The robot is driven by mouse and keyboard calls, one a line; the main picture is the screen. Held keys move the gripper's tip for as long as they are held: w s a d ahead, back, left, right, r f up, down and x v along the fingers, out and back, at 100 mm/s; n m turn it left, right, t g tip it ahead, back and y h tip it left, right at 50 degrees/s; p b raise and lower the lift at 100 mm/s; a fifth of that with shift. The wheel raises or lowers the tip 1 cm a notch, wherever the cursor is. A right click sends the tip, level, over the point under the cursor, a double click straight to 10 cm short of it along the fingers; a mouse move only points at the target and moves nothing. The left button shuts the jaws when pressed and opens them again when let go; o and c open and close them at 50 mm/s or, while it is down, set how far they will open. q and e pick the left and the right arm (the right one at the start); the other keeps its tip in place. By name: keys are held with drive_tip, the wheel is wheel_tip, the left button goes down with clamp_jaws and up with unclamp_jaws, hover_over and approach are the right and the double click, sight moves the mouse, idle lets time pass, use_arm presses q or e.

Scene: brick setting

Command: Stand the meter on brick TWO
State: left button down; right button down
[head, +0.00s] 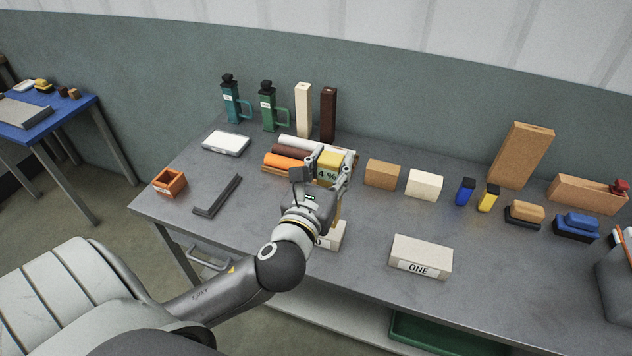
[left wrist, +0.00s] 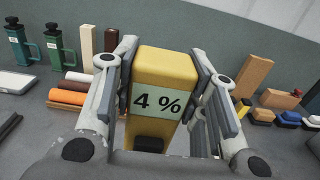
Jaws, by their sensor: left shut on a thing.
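The meter (head: 329,160) is a yellow block with a pale display reading "4 %"; it also shows in the left wrist view (left wrist: 166,70). My left gripper (head: 331,168) is shut on it, with a finger on each side, and the meter looks upright. In the head view a pale brick (head: 338,236) stands behind and below my left wrist, mostly hidden; its label cannot be read. Another pale brick (head: 421,252), labelled ONE, lies to its right near the front edge. My right gripper is in neither view.
Behind the meter lie several rolls (head: 285,160) on a tray. A tan block (head: 382,174) and a cream block (head: 424,184) stand to the right. Two bottles (head: 268,108) and tall posts (head: 303,110) stand at the back. Table around brick ONE is clear.

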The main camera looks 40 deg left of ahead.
use_arm(q)
drive_tip(key=w+a+f, duration=0.2)
drive_tip(key=a+f, duration=0.1)
drive_tip(key=f, duration=0.2)
drive_tip(key=w+a+f+b, duration=0.1)
drive_tip(key=w+a+f, duration=0.1)
drive_tip(key=f, duration=0.3)
drive_tip(key=shift+a, duration=0.5)
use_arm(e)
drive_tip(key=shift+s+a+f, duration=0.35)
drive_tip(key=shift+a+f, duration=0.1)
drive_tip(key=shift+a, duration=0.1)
use_arm(q)
drive_tip(key=shift+f, duration=0.1)
drive_tip(key=c, duration=0.9)
unclamp_jaws()
drive_tip(key=shift+o, duration=0.2)
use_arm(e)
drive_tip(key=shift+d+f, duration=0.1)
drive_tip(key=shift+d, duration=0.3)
